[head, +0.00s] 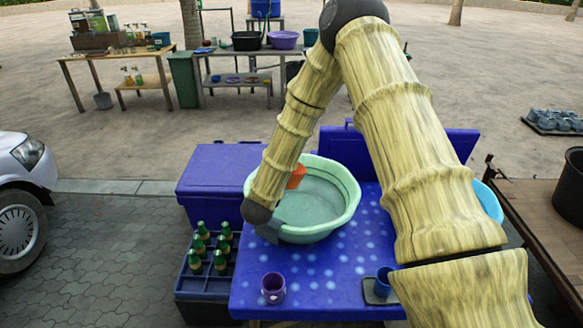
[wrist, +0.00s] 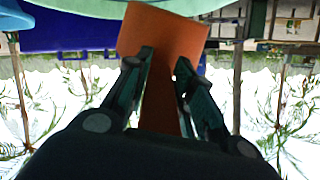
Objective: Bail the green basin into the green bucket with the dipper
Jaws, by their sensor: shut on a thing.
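The light green basin (head: 318,234) stands on the blue spotted table and holds greyish-green water. The orange dipper (head: 297,177) shows partly behind my forearm, over the left inner side of the basin; I cannot tell whether it touches the water. In the wrist view my gripper (wrist: 164,72) is shut on the handle of the dipper (wrist: 162,34), with the basin's pale rim (wrist: 90,6) just beyond.
A purple cup (head: 273,288) and a blue mug (head: 383,281) stand on the front of the table (head: 330,290). A crate of green bottles (head: 208,250) and a blue cooler (head: 215,180) are at left. A light blue tub (head: 488,201) is partly hidden at right.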

